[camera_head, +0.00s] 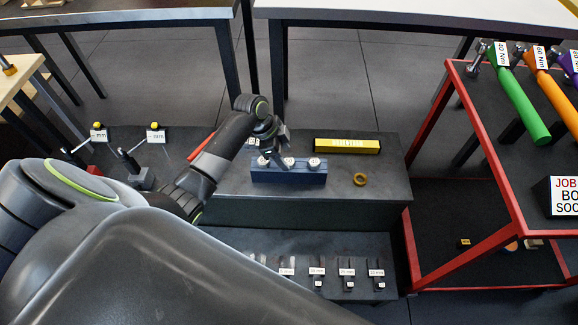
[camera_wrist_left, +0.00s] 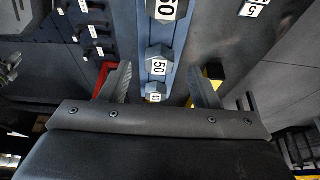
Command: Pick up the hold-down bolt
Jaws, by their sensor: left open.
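A blue rack (camera_head: 290,176) on the dark bench holds a row of hex-head bolts with white number labels. The right bolt (camera_head: 314,162) and the middle bolt (camera_head: 289,162) show clearly; the left one is partly behind my gripper. I cannot tell which is the hold-down bolt. My left gripper (camera_head: 272,146) is open and empty above the rack's left end. My right gripper is not in view.
A yellow box (camera_head: 347,146) and a brass-coloured ring (camera_head: 360,179) lie right of the rack. A red tool (camera_head: 201,146) lies behind my left arm. Several labelled parts (camera_head: 347,272) sit on the lower front shelf. A red-framed cart (camera_head: 452,105) stands at right.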

